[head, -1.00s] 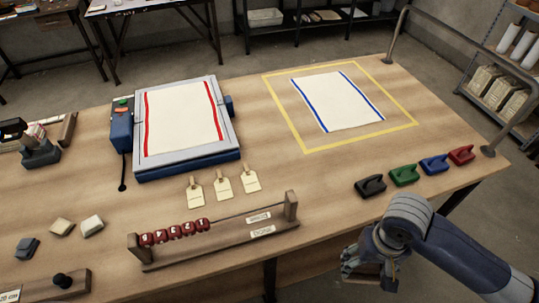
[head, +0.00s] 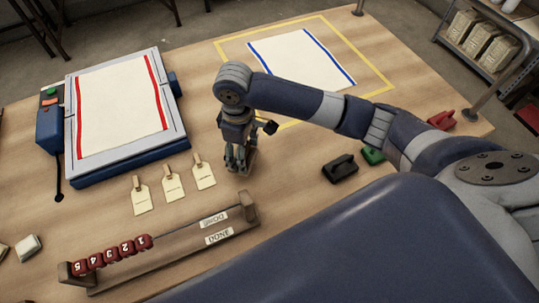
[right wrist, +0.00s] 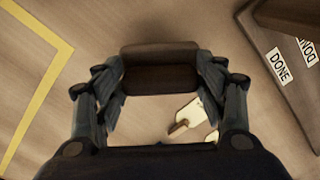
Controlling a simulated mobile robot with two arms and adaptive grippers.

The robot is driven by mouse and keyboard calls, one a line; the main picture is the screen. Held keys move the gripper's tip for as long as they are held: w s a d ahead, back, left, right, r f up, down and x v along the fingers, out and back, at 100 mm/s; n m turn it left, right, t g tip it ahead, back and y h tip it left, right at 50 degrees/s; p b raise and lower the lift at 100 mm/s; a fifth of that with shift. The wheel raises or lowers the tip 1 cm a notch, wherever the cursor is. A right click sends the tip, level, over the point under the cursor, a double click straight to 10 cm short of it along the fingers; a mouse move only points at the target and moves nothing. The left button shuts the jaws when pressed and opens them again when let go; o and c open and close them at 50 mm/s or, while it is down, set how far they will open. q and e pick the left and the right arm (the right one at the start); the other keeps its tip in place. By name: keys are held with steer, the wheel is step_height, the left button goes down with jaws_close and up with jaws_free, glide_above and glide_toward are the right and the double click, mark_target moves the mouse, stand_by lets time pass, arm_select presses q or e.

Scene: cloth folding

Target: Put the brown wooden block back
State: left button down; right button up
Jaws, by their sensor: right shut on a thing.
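My right gripper (head: 240,160) reaches in from the right, over the table between the paper tags and the yellow outline. In the right wrist view its fingers (right wrist: 160,88) are shut on the brown wooden block (right wrist: 158,76), a dark brown piece held across between them. In the head view the fingers mostly hide the block. The fingers point down at the tabletop; whether the block touches it I cannot tell. My left gripper is not in view.
A wooden rack (head: 160,262) with red beads stands in front. Several paper tags (head: 172,184) lie left of the gripper. A blue-framed press (head: 178,135) holds a red-striped cloth (head: 120,105). A blue-striped cloth (head: 300,58) lies inside the yellow outline. Black (head: 341,168) and green (head: 373,156) handled blocks sit right.

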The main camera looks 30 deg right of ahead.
steer(key=w+a+r+n+b, duration=0.2)
steer(key=w+a+r+n, duration=0.15)
steer(key=w+n, duration=0.55)
steer(key=shift+m, duration=0.3)
steer(key=s+d+p, duration=0.1)
steer(key=s+d, duration=0.2)
steer(key=d, duration=0.1)
steer(key=s+d+f+p, duration=0.1)
steer(key=s+d, duration=0.2)
steer(key=s+d+f+p, duration=0.1)
steer(key=s+d+p, duration=0.1)
steer(key=s+d, duration=0.1)
steer(key=shift+d+f, duration=0.15)
steer(key=shift+d, duration=0.7)
steer(key=shift+d+f, duration=0.1)
step_height(320, 180, down, 3)
steer(key=shift+r+p, duration=0.1)
steer(key=shift+p, duration=0.3)
steer(key=shift+f, duration=0.3)
steer(key=o, duration=1.1)
steer(key=shift+f, duration=0.15)
